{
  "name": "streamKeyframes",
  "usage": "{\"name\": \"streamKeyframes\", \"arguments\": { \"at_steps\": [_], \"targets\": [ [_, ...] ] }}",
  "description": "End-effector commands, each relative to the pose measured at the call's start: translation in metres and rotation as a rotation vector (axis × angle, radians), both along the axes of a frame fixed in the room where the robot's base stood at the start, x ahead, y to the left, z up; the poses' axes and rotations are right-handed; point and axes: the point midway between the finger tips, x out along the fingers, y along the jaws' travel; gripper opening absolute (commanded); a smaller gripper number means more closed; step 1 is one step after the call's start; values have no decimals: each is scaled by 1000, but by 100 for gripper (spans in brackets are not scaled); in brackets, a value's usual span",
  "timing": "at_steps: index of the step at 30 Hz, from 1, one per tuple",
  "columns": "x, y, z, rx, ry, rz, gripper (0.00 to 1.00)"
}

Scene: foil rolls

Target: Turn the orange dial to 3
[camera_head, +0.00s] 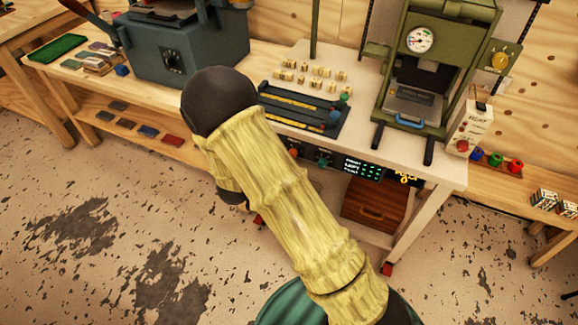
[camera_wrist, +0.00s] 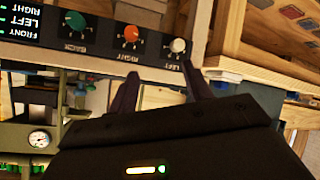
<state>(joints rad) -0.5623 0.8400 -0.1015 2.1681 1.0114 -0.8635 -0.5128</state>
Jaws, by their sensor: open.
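The orange dial (camera_wrist: 131,35) shows in the wrist view on a black control panel (camera_wrist: 104,36), labelled RIGHT below it. It sits between a green dial (camera_wrist: 74,22) labelled BACK and a white dial (camera_wrist: 178,45) labelled LEFT. The picture is upside down there, and the number the orange dial points to is too small to read. My gripper (camera_wrist: 160,74) is open and empty, its two dark fingers apart, with the orange dial beyond and left of the gap between them. In the head view my sleeved arm hides my gripper and part of the panel (camera_head: 345,166).
The panel is under the front edge of a pale workbench (camera_head: 440,165). On the bench stand a green press (camera_head: 455,25) with a gauge and a black tray (camera_head: 310,112). A wooden drawer box (camera_head: 373,205) sits below. The floor in front is open.

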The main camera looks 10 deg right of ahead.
Motion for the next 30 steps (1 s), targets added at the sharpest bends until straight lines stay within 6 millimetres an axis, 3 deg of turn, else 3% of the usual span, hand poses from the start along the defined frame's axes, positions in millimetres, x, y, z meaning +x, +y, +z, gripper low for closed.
{"name": "streamKeyframes", "arguments": {
  "at_steps": [1, 3, 9, 16, 30],
  "targets": [
    [-2, 4, -29, -77, -27, -11, 50],
    [-6, 6, -48, -189, -74, -35, 50],
    [-31, 10, -87, -504, -192, -100, 50],
    [-48, 13, -93, -649, -244, -137, 50],
    [-39, 4, -92, -647, -242, -139, 50]
  ]
}}
